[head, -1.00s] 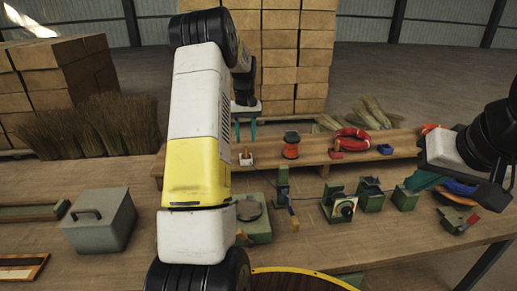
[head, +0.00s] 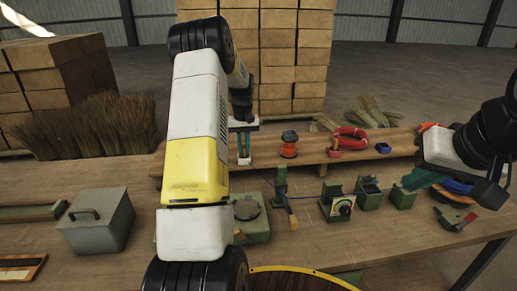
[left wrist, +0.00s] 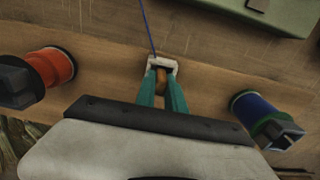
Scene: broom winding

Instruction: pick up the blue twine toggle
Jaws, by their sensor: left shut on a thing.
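The blue twine toggle (left wrist: 161,84) is a small brown-orange piece in a white holder (left wrist: 163,63). The blue twine (left wrist: 147,24) runs from it toward the top of the left wrist view. My left gripper (left wrist: 162,92) has its teal fingers on either side of the toggle, shut on it. In the head view my left gripper (head: 243,156) is down at the raised wooden shelf and mostly covers the toggle. My right gripper (head: 419,180) is at the far right over the bench, its teal fingers partly seen; I cannot tell whether they are apart.
An orange spool (left wrist: 52,67) and a blue spool (left wrist: 257,114) flank the left gripper. Red rings (head: 351,138) and a red block (head: 334,153) lie further right on the shelf (head: 308,158). Green fixtures (head: 338,203) and a grey-green box (head: 98,220) stand on the bench.

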